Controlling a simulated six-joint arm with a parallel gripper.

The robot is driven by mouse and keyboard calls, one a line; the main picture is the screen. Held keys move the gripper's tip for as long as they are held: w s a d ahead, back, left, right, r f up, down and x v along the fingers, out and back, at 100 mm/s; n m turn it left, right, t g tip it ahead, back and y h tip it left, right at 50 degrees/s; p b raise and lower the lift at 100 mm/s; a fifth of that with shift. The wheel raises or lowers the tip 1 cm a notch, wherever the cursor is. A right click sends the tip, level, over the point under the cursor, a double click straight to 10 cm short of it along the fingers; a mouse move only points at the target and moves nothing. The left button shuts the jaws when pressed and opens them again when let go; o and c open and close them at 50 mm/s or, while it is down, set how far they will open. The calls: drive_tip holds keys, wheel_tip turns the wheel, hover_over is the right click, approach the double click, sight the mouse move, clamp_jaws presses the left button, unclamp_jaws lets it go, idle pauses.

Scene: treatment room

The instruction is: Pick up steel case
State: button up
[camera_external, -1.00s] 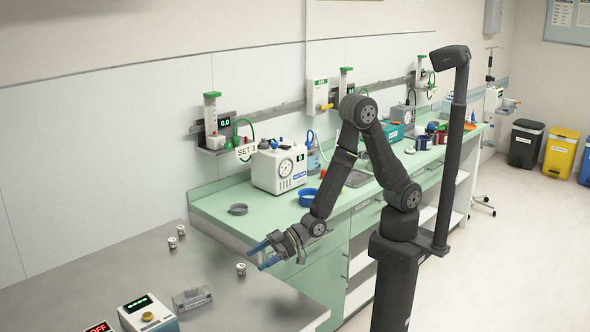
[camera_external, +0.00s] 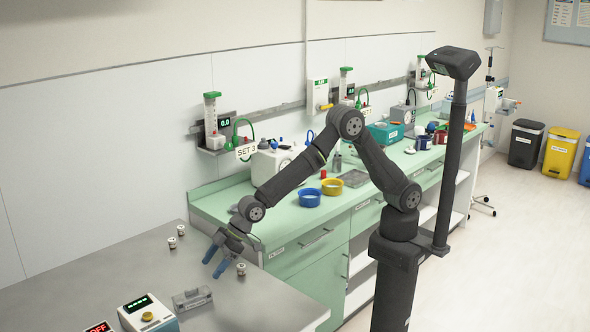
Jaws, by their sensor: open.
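A small grey case (camera_external: 192,298), which looks like the steel case, lies on the grey metal table in the lower left. My gripper (camera_external: 214,268) is open, with its blue fingers pointing down toward the table. It is above and behind the case, slightly to its right in the picture, and apart from it. Nothing shows between the fingers. The exact height of the fingertips over the table is hard to tell.
A small metal cylinder (camera_external: 241,269) stands just right of my fingers. Two more cylinders, one upper (camera_external: 180,230) and one lower (camera_external: 172,243), stand farther back. A control box (camera_external: 148,314) is left of the case. The metal table (camera_external: 110,265) is otherwise mostly clear.

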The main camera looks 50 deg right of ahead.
sight(191, 289)
wheel_tip(191, 289, up, 7)
drive_tip(key=w+a+g+h, duration=0.1)
drive_tip(key=w+a+h, duration=0.1)
drive_tip(key=h, duration=0.1)
drive_tip(key=shift+n, duration=0.3)
drive_tip(key=x, duration=1.1)
drive_tip(key=s+x, duration=0.1)
drive_tip(key=x, duration=0.5)
drive_tip(key=shift+d+f, duration=0.15)
drive_tip(key=shift+f, duration=0.3)
drive_tip(key=shift+c, duration=0.5)
drive_tip(key=c, duration=1)
